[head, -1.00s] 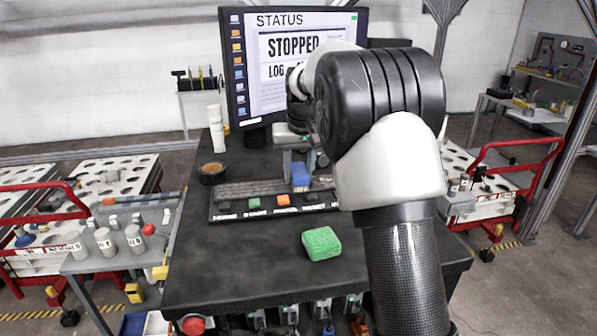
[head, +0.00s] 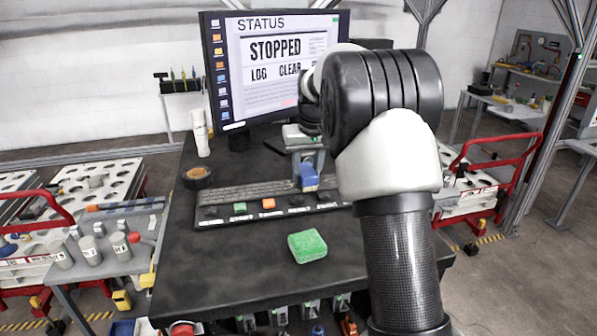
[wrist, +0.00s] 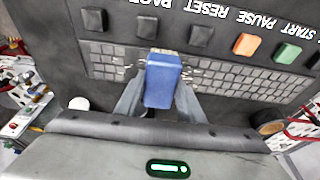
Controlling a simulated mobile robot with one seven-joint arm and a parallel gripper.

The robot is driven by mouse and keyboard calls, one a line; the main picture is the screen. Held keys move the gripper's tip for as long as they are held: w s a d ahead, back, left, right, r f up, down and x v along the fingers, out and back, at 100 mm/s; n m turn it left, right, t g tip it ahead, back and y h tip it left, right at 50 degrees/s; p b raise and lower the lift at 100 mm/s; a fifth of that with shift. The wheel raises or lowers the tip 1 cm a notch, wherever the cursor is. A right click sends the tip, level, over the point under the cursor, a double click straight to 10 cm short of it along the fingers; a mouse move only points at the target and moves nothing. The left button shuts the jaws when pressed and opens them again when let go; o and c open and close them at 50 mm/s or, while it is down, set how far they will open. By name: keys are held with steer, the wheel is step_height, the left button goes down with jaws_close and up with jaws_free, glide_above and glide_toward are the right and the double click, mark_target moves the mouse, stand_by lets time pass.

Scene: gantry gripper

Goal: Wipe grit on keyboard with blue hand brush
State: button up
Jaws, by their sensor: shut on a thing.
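My gripper (wrist: 157,98) is shut on the blue hand brush (wrist: 163,80), whose blue block shows between the two grey fingers in the wrist view. The brush also shows in the head view (head: 309,177), over the right part of the keyboard (head: 240,192). In the wrist view the brush lies over the keyboard's grey keys (wrist: 228,88), and small pale specks of grit (wrist: 192,70) show beside it. I cannot tell whether the bristles touch the keys. My arm hides the keyboard's right end in the head view.
A green sponge (head: 307,246) lies on the dark table (head: 215,270) in front of the keyboard. A monitor (head: 275,70) stands behind. The table's front is mostly clear.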

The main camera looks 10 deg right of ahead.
mark_target(283, 185)
steer(key=shift+d+f+p, duration=0.1)
steer(key=shift+d+p, duration=0.35)
steer(key=shift+d, duration=1.75)
steer(key=shift+d+p, duration=0.55)
steer(key=shift+d, duration=1.15)
steer(key=shift+a, duration=7.1)
steer(key=shift+p, duration=0.3)
